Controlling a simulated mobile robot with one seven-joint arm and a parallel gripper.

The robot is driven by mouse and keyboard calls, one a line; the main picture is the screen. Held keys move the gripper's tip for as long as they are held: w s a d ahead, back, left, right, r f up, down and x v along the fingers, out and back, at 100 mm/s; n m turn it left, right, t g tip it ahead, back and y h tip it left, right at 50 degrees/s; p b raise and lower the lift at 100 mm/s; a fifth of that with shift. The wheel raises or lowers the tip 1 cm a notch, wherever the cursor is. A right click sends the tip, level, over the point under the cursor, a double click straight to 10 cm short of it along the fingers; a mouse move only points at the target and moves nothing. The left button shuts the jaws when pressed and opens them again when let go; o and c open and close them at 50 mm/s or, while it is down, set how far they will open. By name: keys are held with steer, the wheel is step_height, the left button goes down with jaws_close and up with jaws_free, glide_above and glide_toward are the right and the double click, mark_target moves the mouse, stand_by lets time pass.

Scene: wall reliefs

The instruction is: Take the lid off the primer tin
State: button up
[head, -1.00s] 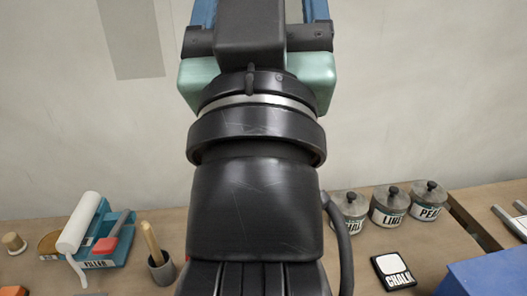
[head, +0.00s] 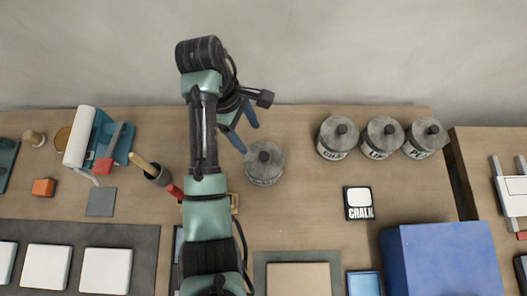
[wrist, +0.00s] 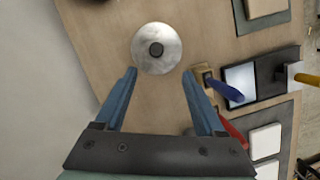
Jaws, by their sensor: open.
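A grey metal tin (head: 264,175) with a lid (head: 277,154) and dark knob stands on the bench, just right of my gripper (head: 250,138) in the head view. Its lettering is too small to read, so I cannot confirm that it is the primer tin. In the wrist view its round silver lid (wrist: 145,58) with the knob (wrist: 157,48) lies just beyond my gripper (wrist: 159,72). The blue fingers are apart, with nothing between them. The lid is on the tin.
Three similar labelled tins (head: 336,151) stand at the back right. A chalk box (head: 359,213) and a large blue box (head: 440,258) are nearer. A cup with a wooden handle (head: 158,177) stands left of the arm. Bench between the tin and the three tins is clear.

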steer(key=b, duration=0.5)
glide_above(264, 156)
steer(key=a, duration=0.2)
steer(key=f, duration=0.7)
steer(key=shift+w+d, duration=0.1)
steer(key=shift+w, duration=0.1)
steer(key=shift+x, duration=2.15)
steer(key=shift+d, duration=0.15)
jaws_close()
